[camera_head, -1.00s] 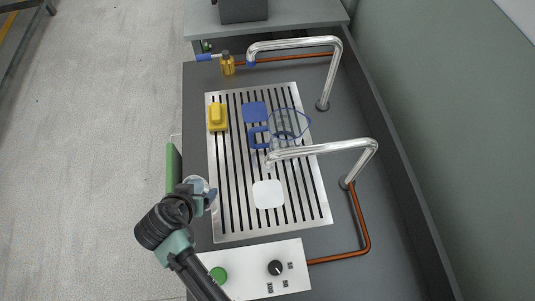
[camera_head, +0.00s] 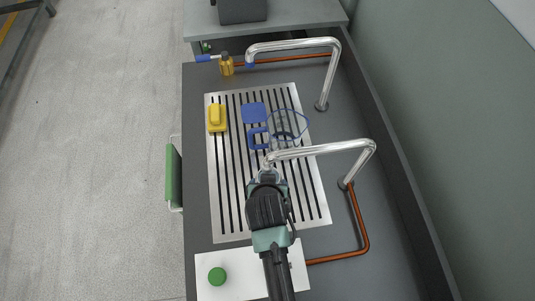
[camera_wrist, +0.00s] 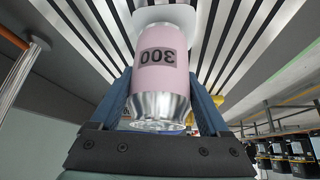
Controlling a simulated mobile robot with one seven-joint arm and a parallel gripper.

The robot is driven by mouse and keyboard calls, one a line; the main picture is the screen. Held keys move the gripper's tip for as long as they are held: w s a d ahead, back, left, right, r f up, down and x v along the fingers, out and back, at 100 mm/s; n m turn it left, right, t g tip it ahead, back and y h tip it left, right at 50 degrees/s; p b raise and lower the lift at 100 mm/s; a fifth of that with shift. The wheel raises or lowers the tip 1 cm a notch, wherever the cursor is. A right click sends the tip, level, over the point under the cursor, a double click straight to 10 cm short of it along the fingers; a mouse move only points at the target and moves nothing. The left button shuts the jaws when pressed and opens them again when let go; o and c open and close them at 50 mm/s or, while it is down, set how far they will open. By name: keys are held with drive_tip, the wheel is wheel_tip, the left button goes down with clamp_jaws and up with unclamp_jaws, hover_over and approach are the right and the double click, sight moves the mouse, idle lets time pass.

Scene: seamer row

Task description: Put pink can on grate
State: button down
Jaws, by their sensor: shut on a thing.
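In the head view my gripper (camera_head: 267,177) is over the slotted metal grate (camera_head: 225,222), near the lower spout, and the can is hidden behind my wrist. The can's far end is against or just in front of a white pad (camera_wrist: 165,14); I cannot tell whether they touch.
A chrome pipe (camera_head: 325,150) reaches over the grate right beside my gripper, and another (camera_head: 290,44) stands farther back. A yellow block (camera_head: 217,117), a blue square (camera_head: 254,112) and a clear blue-rimmed jug (camera_head: 287,125) are on the grate. A control panel (camera_head: 225,258) lies in front.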

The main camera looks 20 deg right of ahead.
drive_tip(key=shift+w+a+f, duration=0.1)
drive_tip(key=shift+a+f, duration=0.05)
drive_tip(key=shift+f, duration=0.3)
drive_tip(key=shift+f, duration=0.15)
unclamp_jaws()
drive_tip(key=v, duration=1.2)
